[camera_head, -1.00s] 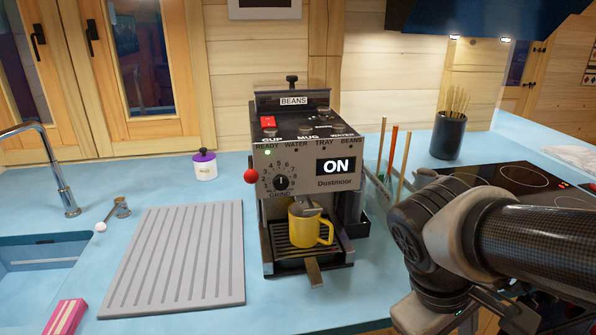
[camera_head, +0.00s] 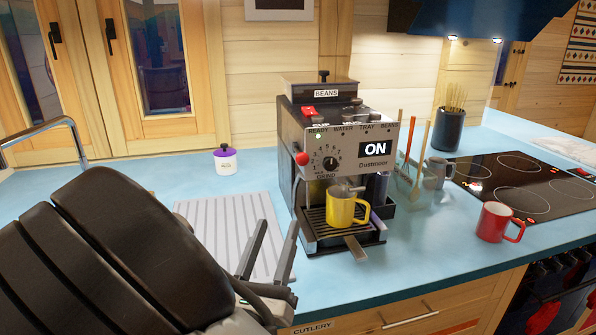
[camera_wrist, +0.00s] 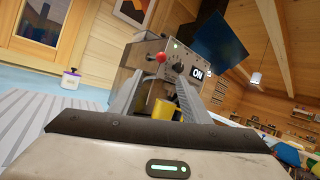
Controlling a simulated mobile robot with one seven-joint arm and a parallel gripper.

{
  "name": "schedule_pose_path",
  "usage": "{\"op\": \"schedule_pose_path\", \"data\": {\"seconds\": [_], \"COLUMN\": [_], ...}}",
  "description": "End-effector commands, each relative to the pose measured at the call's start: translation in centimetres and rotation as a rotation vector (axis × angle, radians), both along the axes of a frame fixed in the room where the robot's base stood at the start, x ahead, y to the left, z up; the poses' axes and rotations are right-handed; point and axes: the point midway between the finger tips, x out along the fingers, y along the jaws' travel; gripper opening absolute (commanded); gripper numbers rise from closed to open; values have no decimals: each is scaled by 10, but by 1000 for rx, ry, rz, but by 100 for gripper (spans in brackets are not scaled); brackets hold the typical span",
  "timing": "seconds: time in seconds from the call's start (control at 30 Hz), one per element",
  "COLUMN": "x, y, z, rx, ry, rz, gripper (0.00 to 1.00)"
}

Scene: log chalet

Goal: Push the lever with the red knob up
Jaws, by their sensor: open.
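The coffee machine (camera_head: 345,130) stands on the blue counter, with a lit "ON" display on its front. The red knob (camera_head: 302,158) sticks out at its left front edge, beside the grind dial. It also shows in the wrist view (camera_wrist: 161,57), near the machine's left edge. The lever's arm behind the knob is mostly hidden. My gripper (camera_head: 278,225) is open and empty, left of the machine, below the knob and apart from it. In the wrist view the knob appears above and between the fingertips.
A yellow mug (camera_head: 347,206) stands on the machine's drip tray. A grey ribbed drainboard (camera_head: 205,212) lies behind my gripper. A white jar with a purple lid (camera_head: 225,161) stands at the back. A red mug (camera_head: 498,222) and a hob (camera_head: 520,180) are to the right.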

Motion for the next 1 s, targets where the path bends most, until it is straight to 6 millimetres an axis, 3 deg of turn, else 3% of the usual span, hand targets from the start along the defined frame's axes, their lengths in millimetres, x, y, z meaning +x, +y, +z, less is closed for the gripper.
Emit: {"op": "schedule_pose_path", "data": {"seconds": [0.7,1.0], "x": [127,152], "y": [-32,-38], "z": [53,63], "rx": [5,5], "ry": [-1,1], "rz": [-7,-6], "gripper": [43,43]}}
